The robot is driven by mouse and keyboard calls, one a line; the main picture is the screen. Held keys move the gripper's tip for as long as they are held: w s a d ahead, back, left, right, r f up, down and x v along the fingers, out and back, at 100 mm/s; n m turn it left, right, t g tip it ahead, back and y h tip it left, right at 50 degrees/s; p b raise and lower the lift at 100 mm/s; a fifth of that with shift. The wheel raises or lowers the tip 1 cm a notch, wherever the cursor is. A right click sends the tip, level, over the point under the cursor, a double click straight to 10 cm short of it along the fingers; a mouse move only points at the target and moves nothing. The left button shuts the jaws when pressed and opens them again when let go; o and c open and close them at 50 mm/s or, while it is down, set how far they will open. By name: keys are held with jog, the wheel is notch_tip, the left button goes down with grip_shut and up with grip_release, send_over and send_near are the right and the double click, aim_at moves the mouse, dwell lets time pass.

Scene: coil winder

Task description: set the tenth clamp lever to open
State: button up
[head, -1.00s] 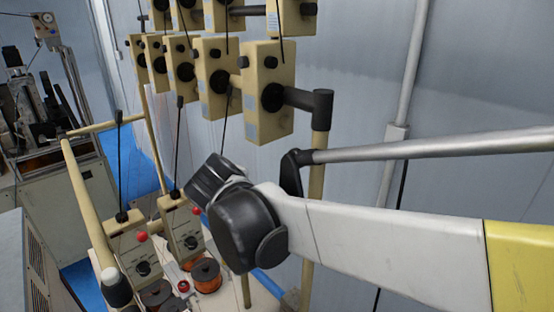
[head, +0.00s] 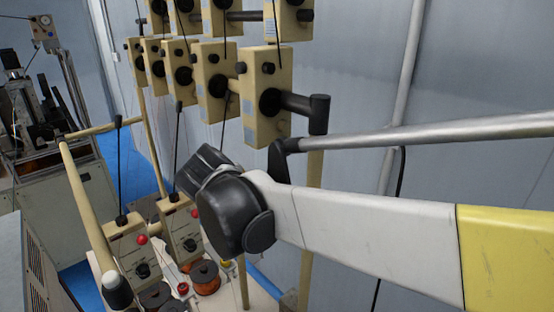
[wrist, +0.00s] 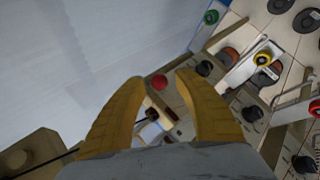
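My gripper (wrist: 160,77) shows in the wrist view as two yellow fingers, spread apart with nothing held between them. A red ball knob (wrist: 159,82) appears in the gap beyond the fingertips; I cannot tell its distance. In the head view, my dark wrist joint hides the fingers. Cream boxes with black knobs (head: 265,95) stand in rows on the rack, above and beyond my arm. Lower cream units (head: 130,250) carry dials, red balls and thin black rods. I cannot tell which part is the tenth clamp lever, nor its setting.
Copper wire spools (head: 204,277) sit on the bench below my wrist. A cream rail (head: 88,205) runs along the left. The grey wall (head: 480,80) with a vertical pipe (head: 408,90) is close behind my arm. A machine (head: 45,110) stands at far left.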

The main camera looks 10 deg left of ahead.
jog(key=shift+w, duration=0.1)
jog(key=v, duration=1.2)
jog(key=shift+f, duration=0.1)
